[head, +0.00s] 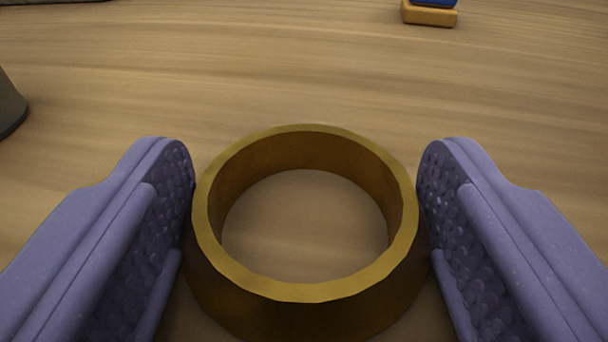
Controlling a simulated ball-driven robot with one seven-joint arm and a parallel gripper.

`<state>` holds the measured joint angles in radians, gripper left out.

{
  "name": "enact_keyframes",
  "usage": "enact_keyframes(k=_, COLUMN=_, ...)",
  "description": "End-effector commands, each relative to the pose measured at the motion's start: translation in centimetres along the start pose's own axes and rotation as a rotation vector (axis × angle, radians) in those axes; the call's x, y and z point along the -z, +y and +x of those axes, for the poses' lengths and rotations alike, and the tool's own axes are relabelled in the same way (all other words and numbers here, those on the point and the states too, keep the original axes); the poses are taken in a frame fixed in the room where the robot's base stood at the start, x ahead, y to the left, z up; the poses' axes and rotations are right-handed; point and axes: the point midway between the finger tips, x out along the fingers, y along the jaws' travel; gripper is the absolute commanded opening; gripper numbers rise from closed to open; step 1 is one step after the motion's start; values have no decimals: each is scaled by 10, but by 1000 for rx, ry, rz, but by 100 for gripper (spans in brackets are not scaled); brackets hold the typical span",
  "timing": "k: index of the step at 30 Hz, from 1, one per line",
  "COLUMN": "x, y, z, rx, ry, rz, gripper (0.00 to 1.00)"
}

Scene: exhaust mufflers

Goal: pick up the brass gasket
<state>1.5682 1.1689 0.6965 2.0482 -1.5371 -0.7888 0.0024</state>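The brass gasket (308,291) is a thick, dull gold ring in the lower middle of the head view. Its opening faces up toward the camera, and bare wood shows through it. My gripper (306,205) has two violet fingers with bumpy inner pads, one on each side of the ring. The pads come right up to its left and right outer edges. Whether they press on it or leave a thin gap is not clear. I cannot tell whether the ring rests on the wood or is slightly raised.
A blue piece (433,3) sits on an orange-yellow block (429,14) at the top right, cut by the frame edge. A dark grey rounded object (8,106) shows at the left edge. The wood beyond the ring is clear.

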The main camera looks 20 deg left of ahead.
Motion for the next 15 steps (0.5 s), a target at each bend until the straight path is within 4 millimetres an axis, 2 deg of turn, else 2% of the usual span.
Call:
enact_keyframes(k=2, x=0, y=0, z=0, rx=0, ry=0, rz=0, gripper=43)
enact_keyframes(k=10, x=2, y=0, z=0, rx=0, ry=0, rz=0, gripper=43)
enact_keyframes(k=15, x=16, y=0, z=-2, rx=1, ry=-1, rz=-1, gripper=43)
